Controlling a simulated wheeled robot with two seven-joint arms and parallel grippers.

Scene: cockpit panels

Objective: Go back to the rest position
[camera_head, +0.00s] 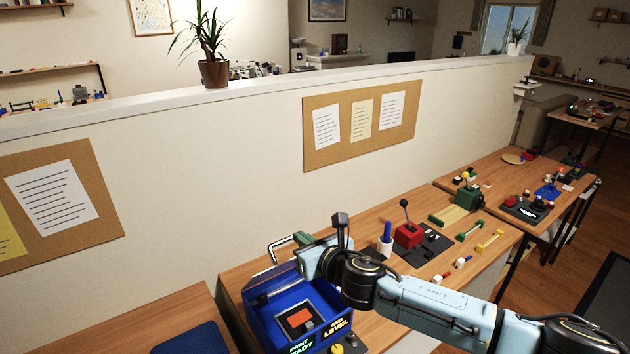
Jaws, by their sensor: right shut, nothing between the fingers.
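My right arm comes in from the lower right and reaches left over the front of the table. Its gripper (341,222) points upward above the back of the blue console (262,312). Its dark fingers are shut with nothing between them. The gripper looks clear of the panels, though its exact height above the console is hard to judge. My left gripper is not in view.
The wooden table (375,218) holds a red lever box (408,235), a blue-and-white cylinder piece (385,240), green and yellow handles (489,241), and small blocks. A half wall (220,180) runs behind. A second table (510,175) stands farther right.

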